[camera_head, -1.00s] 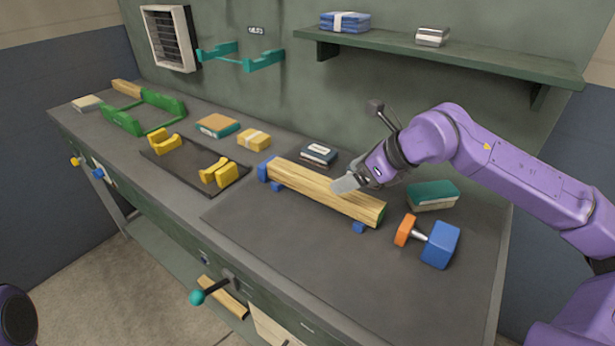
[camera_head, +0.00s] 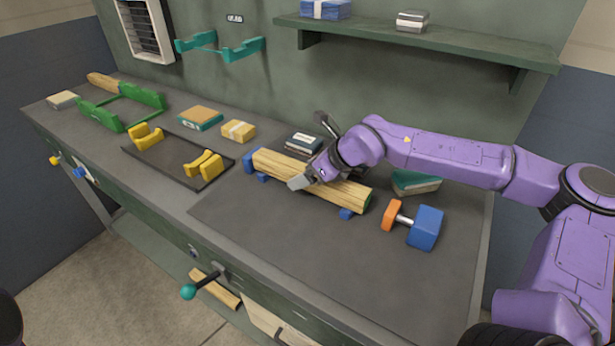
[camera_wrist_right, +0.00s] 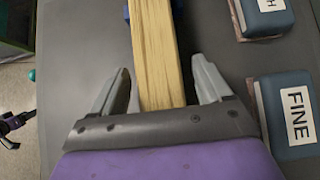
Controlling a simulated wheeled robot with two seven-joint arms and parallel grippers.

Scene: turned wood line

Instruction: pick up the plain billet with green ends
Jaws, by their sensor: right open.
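The plain wooden billet (camera_head: 277,164) lies on low blue supports on the bench, and its right end shows green. Its left end sits against a blue block, which hides that end. My right gripper (camera_head: 306,180) is over the billet's middle. In the right wrist view the billet (camera_wrist_right: 155,50) runs between the two fingers of my right gripper (camera_wrist_right: 160,88). The fingers are open, one on each side, with a visible gap to the wood. My left gripper is not in view.
A blue and orange tool (camera_head: 424,228) lies right of the billet. A teal block (camera_head: 415,182) and a dark labelled block (camera_head: 303,143) stand behind it. A tray with yellow cradles (camera_head: 203,165) and a green rack (camera_head: 145,96) are left. The front bench surface is clear.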

